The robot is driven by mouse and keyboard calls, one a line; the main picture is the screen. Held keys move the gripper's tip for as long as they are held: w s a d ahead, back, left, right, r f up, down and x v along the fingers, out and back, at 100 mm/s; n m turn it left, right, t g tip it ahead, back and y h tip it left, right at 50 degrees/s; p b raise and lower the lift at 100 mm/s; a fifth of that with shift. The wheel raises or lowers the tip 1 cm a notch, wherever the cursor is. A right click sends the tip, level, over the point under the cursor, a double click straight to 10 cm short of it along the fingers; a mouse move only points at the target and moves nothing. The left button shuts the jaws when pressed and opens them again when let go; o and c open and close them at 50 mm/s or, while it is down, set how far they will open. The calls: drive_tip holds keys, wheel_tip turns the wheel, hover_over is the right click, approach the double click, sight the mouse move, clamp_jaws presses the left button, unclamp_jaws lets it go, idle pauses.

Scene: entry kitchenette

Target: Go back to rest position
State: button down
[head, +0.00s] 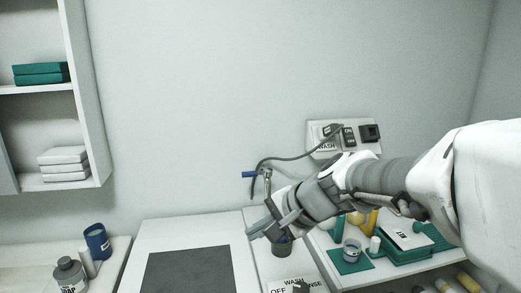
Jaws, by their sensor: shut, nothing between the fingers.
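My gripper (258,230) is at the end of my white and grey arm, which reaches in from the right edge of the head view. Its fingers are shut with nothing held. They point down and left, above the white counter strip between the dark panel and the right-hand shelf. A thin metal stem with a blue handle (250,174) stands just behind the gripper. A dark cup-like piece (280,243) shows just below the fingers; I cannot tell whether they touch.
A wall switch plate (318,128) with a grey cord is behind my arm. A dark panel (188,274) lies in the white counter. A soap bottle (70,275) and blue cup (97,241) stand left. A green box (405,255) and several small items sit under my arm. Wall shelves are upper left.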

drive_tip(key=s+d+n+h+p, duration=0.1)
drive_tip(key=s+d+n+h, duration=0.6)
drive_tip(key=s+d, duration=0.8)
drive_tip(key=shift+s+f+n, duration=0.25)
drive_tip(key=shift+s+n, duration=0.55)
drive_tip(key=shift+s, duration=0.3)
